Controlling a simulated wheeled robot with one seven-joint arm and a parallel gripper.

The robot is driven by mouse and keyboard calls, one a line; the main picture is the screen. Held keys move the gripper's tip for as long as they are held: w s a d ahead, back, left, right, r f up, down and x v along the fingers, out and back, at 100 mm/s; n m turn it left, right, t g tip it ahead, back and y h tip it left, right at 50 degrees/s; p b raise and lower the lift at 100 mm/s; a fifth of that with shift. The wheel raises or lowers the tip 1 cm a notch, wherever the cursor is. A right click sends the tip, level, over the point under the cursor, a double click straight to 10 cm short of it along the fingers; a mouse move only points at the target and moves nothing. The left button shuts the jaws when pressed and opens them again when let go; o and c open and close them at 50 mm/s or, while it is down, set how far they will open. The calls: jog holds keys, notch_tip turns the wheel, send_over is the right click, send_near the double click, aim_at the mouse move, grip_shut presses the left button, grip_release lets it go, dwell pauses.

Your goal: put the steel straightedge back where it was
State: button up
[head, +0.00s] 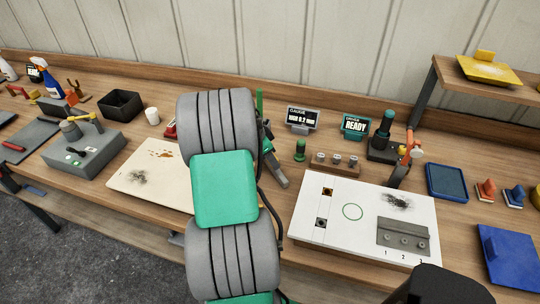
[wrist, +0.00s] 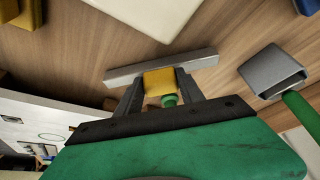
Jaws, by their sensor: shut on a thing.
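The steel straightedge (wrist: 140,72) is a long grey bar with a yellow block (wrist: 159,88) at its middle, seen in the wrist view. My gripper (wrist: 160,84) is shut on that block, one dark finger on each side. The bar lies crosswise beyond the fingertips, with wood behind it; I cannot tell whether it touches the bench. A small green knob shows between the fingers. In the head view my arm hides most of the gripper and straightedge.
A grey tool head (wrist: 270,72) with a green handle is close to the right in the wrist view. The wooden bench holds a white board (head: 340,225) with a green circle, a cream stained board (head: 150,185), two displays (head: 303,118), and a blue tray (head: 447,182). A raised shelf (head: 490,88) stands right.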

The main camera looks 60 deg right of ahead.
jog(key=o, duration=1.4)
jog(key=b+v, duration=0.1)
jog(key=v, duration=1.1)
jog(key=w+a+r+n+t, duration=0.3)
jog(key=w+a+n, duration=0.55)
jog(key=a, duration=0.45)
jog(key=s+a+f+n+t+y, duration=0.1)
jog(key=a+n+y, duration=0.1)
jog(key=a+n, duration=0.6)
jog(key=a+f+n+t+y, duration=0.1)
jog(key=a+n, duration=0.8)
jog(key=a, duration=1.4)
jog(key=shift+s+a+f+t+y, duration=0.3)
jog(key=shift+s+f+t+y, duration=0.1)
jog(key=shift+t, duration=0.4)
